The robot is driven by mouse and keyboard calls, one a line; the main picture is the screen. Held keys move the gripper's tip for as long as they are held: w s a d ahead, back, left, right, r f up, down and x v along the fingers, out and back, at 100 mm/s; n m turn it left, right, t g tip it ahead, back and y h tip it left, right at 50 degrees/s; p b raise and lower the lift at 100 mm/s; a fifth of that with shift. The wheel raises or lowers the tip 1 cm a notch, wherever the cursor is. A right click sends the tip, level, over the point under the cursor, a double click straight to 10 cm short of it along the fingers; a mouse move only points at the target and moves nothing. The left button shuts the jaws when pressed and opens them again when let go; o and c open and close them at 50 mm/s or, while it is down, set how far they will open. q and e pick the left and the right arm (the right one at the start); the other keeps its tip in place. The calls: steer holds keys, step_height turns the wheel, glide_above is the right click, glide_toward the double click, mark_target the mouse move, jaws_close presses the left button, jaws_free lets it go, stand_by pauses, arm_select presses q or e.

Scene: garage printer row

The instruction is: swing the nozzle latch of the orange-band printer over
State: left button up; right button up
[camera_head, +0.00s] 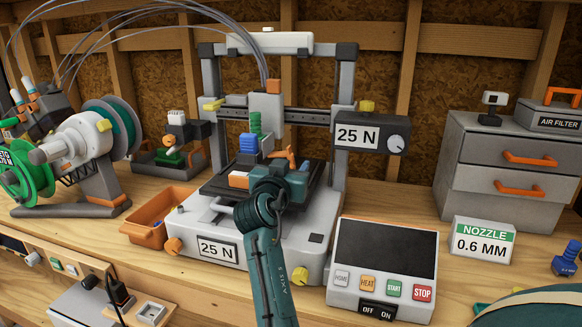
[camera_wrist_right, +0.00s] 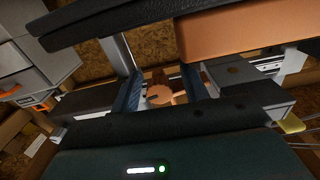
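The printer (camera_head: 347,95) is a grey gantry machine with a "25 N" plate, standing at the middle of the bench. Its print head (camera_head: 266,112) carries an orange piece on top. My right gripper (camera_head: 284,176) is low over the printer bed, below the print head; its fingertips are hard to make out there. An orange piece (camera_head: 286,154) shows just above it; I cannot tell whether this is the latch. In the right wrist view my right gripper (camera_wrist_right: 161,88) has its two fingers apart, with a round orange part (camera_wrist_right: 159,94) in line between them. Contact is not visible. My left gripper is out of view.
A control panel (camera_head: 385,250) with buttons stands right of the printer's base. A "NOZZLE 0.6 MM" sign (camera_head: 483,240) stands farther right, before grey drawers (camera_head: 505,165). An orange bin (camera_head: 146,230) and green spools stand at left. Wires arch down to the print head.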

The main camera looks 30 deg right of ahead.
jaws_close()
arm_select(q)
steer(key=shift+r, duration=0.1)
arm_select(e)
steer(key=shift+r, duration=0.1)
